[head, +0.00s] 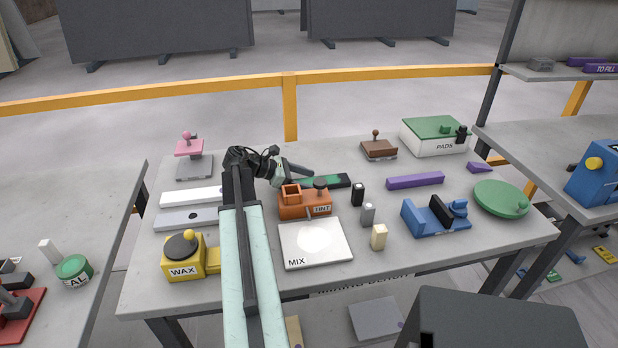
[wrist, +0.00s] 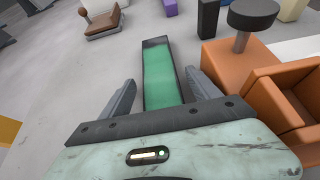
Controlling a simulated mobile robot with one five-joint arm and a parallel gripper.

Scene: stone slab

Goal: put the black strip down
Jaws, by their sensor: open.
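The black strip (head: 337,181) has a green upper face and black edges; it lies flat on the grey slab, behind the orange TINT holder (head: 305,204). In the wrist view the strip (wrist: 161,72) runs lengthwise away from me, between and beyond my fingers. My gripper (head: 303,173) is open, with one finger on each side of the strip's near part. In the wrist view gaps show between the strip and both fingers (wrist: 160,88). The strip's near end is hidden behind my gripper body.
The orange holder stands close to the right of my gripper in the wrist view. A black block (head: 357,195), a grey block (head: 368,213) and a cream block (head: 379,237) stand nearby. A brown stamp (head: 378,149) is behind. Bare slab lies left of the strip in the wrist view.

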